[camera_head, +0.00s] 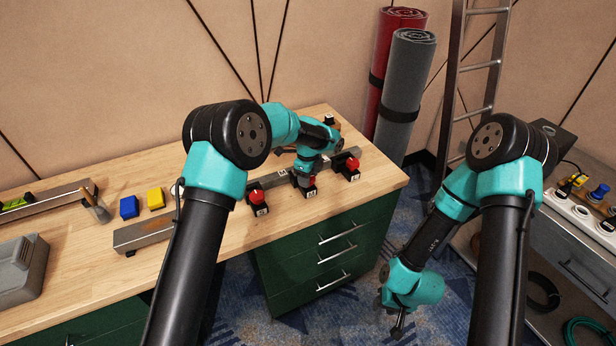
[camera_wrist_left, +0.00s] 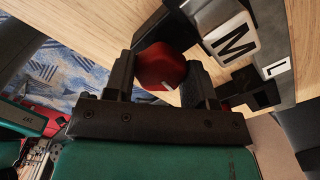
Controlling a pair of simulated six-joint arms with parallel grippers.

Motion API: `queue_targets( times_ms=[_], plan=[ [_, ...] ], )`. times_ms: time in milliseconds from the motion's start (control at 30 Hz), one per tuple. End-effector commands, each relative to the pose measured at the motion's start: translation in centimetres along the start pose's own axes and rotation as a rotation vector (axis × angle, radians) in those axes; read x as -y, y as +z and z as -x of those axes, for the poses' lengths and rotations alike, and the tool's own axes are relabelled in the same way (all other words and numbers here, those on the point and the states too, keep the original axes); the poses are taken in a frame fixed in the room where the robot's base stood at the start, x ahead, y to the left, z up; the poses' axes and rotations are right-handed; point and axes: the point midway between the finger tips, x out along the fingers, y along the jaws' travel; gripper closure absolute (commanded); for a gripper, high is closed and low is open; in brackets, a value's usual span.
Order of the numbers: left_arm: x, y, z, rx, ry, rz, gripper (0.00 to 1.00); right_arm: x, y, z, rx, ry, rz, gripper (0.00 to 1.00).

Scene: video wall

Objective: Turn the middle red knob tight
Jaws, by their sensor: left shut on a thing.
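The middle red knob (camera_head: 310,181) sits on a dark block on a metal rail (camera_head: 274,179) near the front edge of the bench. In the left wrist view the red knob (camera_wrist_left: 158,66) is between the two dark fingers, with a pale line on its face. My left gripper (camera_head: 303,178) is shut on it from above. A white label with an M (camera_wrist_left: 232,40) lies beside the knob. Two more red knobs stand on the rail, one to the left (camera_head: 257,196) and one to the right (camera_head: 352,162). My right gripper (camera_head: 389,316) hangs over the floor, away from the knobs.
The wooden bench (camera_head: 75,245) has green drawers (camera_head: 318,247) below. A blue block (camera_head: 129,206), a yellow block (camera_head: 156,198) and a grey box (camera_head: 20,268) are on its left part. Rolled mats (camera_head: 408,80) and a ladder (camera_head: 470,85) stand behind. A grey cabinet is at right.

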Motion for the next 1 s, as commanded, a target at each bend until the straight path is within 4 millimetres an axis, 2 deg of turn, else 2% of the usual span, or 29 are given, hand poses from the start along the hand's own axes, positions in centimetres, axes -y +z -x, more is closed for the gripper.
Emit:
queue_targets(
  times_ms=[467, 500, 567, 867, 1000],
  plan=[
    [0.1, 0.0, 0.2, 0.001, -0.003, -0.020, 0.73, 0.0, 0.0, 0.0, 0.000, 0.000, 0.000, 0.63],
    [0.1, 0.0, 0.2, 0.001, -0.003, -0.020, 0.47, 0.0, 0.0, 0.0, 0.000, 0.000, 0.000, 0.63],
    [0.1, 0.0, 0.2, 0.001, -0.003, -0.019, 0.41, 0.0, 0.0, 0.0, 0.000, 0.000, 0.000, 0.63],
    [0.0, 0.0, 0.2, 0.000, -0.001, -0.018, 0.40, 0.0, 0.0, 0.0, 0.000, 0.000, 0.000, 0.63],
    [0.1, 0.0, 1.1, 0.001, -0.002, -0.018, 0.40, 0.0, 0.0, 0.0, 0.000, 0.000, 0.000, 0.63]
  ],
)
